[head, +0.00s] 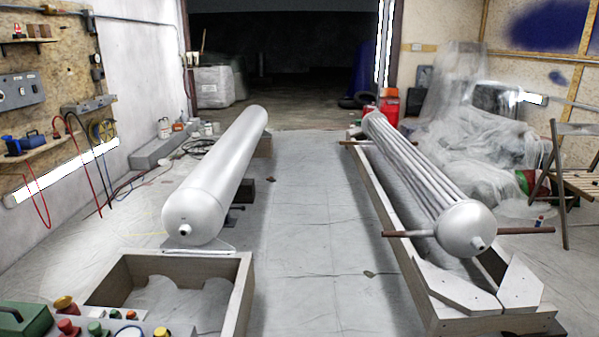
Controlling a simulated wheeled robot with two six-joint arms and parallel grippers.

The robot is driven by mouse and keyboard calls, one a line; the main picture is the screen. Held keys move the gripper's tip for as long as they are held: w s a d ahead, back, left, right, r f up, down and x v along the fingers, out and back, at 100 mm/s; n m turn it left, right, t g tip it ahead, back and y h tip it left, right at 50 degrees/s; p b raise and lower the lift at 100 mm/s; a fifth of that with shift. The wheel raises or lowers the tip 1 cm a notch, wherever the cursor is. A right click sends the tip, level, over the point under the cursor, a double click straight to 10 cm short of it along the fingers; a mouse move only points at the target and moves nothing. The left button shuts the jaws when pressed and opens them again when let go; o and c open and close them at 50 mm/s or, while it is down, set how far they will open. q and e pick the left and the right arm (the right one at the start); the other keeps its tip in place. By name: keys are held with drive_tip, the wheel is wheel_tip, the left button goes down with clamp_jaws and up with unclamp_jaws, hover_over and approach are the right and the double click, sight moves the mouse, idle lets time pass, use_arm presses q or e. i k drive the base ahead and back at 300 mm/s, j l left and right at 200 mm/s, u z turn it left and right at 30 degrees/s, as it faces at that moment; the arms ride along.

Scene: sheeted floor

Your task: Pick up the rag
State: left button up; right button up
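I cannot make out a rag for certain in the head view. A crumpled pale cloth or sheet (178,301) lies inside the open wooden frame (243,290) at the lower left; I cannot tell whether it is the rag. Neither my left nor my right gripper shows in this view.
A ribbed silver cylinder (420,180) rests on a wooden cradle (385,225) at right. A button panel (110,330) fills the bottom left corner. The floor aisle (310,230) between the cylinders is mostly clear.

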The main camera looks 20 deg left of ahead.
sight(96, 312)
drive_tip(key=i+l+u, duration=0.1)
drive_tip(key=u, duration=0.35)
drive_tip(key=i+l+u, duration=0.2)
drive_tip(key=u, duration=0.3)
drive_tip(key=i+l+u, duration=0.15)
drive_tip(key=u, duration=0.3)
drive_tip(key=i+l+u, duration=0.1)
drive_tip(key=l+u, duration=0.35)
drive_tip(key=i+l+u, duration=0.15)
drive_tip(key=l+u, duration=1.2)
drive_tip(key=i+l, duration=0.05)
drive_tip(key=l, duration=0.05)
